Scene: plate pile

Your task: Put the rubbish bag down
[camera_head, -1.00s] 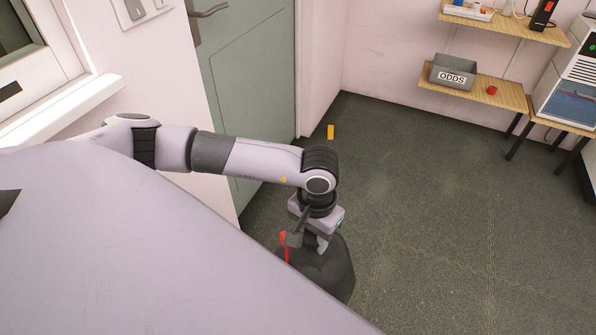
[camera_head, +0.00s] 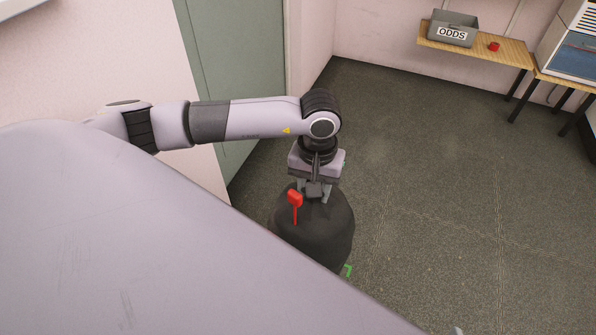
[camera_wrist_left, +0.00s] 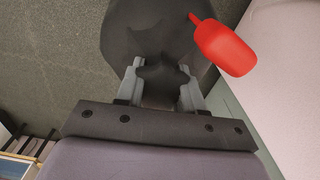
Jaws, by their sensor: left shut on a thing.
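The rubbish bag (camera_head: 322,232) is dark grey and hangs upright below my left gripper (camera_head: 313,192) in the head view. A small green mark (camera_head: 347,270) shows beside the bag's lower right side.
The grey floor (camera_head: 420,190) to the right of the bag is clear. A green door (camera_head: 240,60) is behind my left arm. A wooden shelf (camera_head: 480,50) at the back right holds a grey ODDS box (camera_head: 453,28) and a red object (camera_head: 494,46).

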